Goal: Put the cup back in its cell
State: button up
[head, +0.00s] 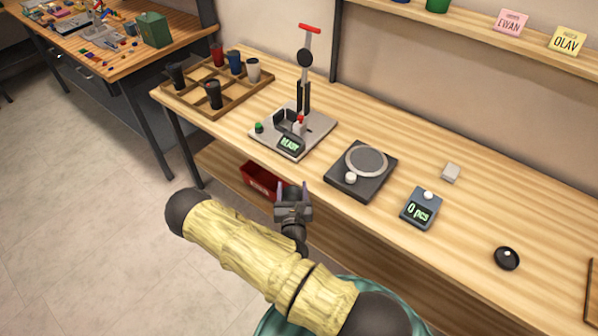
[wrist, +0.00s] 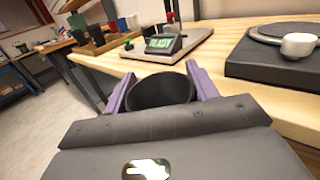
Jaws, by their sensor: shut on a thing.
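My gripper (head: 292,188) is in front of the workbench's near edge in the head view. In the wrist view my gripper (wrist: 160,80) has its purple fingers on either side of a dark cup (wrist: 162,92), gripping it. The cup's round open rim shows; its lower part is hidden by the gripper body. The wooden tray with cells (head: 188,105) is at the bench's left end. Black, red, blue and pale cups stand in several cells, with another dark cup (head: 213,95) near the front; other cells are empty.
A marking press (head: 303,128) with a tall post and a "READY" display stands right of the tray. A round-plate scale (head: 366,160) and a counter reading "0 pcs" (head: 420,208) are further right. A red bin (head: 262,182) is on the lower shelf.

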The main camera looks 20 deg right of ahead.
jog(key=s+f+n+y, duration=0.1)
jog(key=s+a+f+n+y, duration=0.1)
jog(key=f+y, duration=0.1)
jog(key=s+a+f+n+y, duration=0.1)
jog(key=f+y, duration=0.1)
jog(key=shift+s+a+f+t, duration=0.1)
jog(key=shift+s+a+t, duration=0.1)
jog(key=shift+a+t, duration=0.1)
